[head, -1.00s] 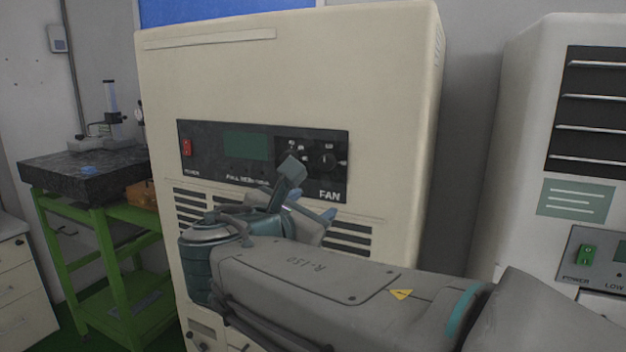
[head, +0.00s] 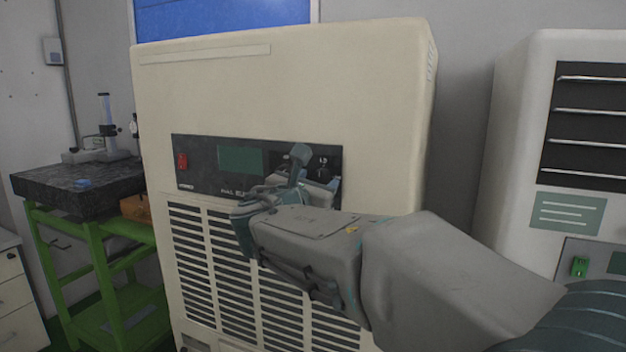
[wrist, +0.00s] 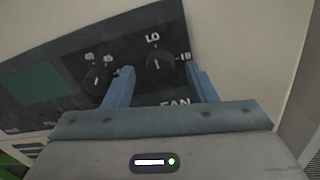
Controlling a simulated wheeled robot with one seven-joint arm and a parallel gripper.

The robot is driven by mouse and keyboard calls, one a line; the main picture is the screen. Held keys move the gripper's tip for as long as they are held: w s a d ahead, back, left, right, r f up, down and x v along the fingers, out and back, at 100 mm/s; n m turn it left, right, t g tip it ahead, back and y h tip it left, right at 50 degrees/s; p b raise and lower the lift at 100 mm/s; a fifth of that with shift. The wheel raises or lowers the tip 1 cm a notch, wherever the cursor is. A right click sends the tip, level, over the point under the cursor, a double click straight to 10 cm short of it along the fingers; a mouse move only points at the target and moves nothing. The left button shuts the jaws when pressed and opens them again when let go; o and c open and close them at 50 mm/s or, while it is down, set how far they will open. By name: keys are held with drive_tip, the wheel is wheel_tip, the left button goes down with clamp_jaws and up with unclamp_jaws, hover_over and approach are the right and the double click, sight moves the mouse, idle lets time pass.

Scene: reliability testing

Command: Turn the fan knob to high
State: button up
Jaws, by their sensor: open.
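The fan knob (wrist: 159,63) is a round black dial on the dark control panel, above the FAN label, with LO marked over it and another mark at its right. It also shows in the head view (head: 321,163), partly behind my arm. In the wrist view my gripper (wrist: 160,82) is open, its two blue fingers to the left and right of the knob. I cannot tell whether they touch it. In the head view my gripper (head: 312,179) is at the panel's right part, mostly hidden by my wrist. A second black knob (wrist: 97,80) sits left of the left finger.
The panel (head: 205,182) is on a large cream cabinet (head: 290,90), with a red power switch (head: 182,161) and green display (head: 240,160). Vent slots lie below. A second machine (head: 520,100) stands right. A green stand (head: 100,260) is at left.

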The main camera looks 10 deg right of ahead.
drive_tip(key=shift+w+d, duration=0.25)
drive_tip(key=shift+w, duration=0.1)
drive_tip(key=shift+c, duration=0.3)
drive_tip(key=c, duration=0.9)
drive_tip(key=shift+f+b, duration=0.15)
drive_tip(key=shift+b, duration=0.3)
drive_tip(key=shift+m+h+b, duration=0.6)
drive_tip(key=shift+m+b, duration=8.7)
drive_tip(key=shift+b, duration=0.75)
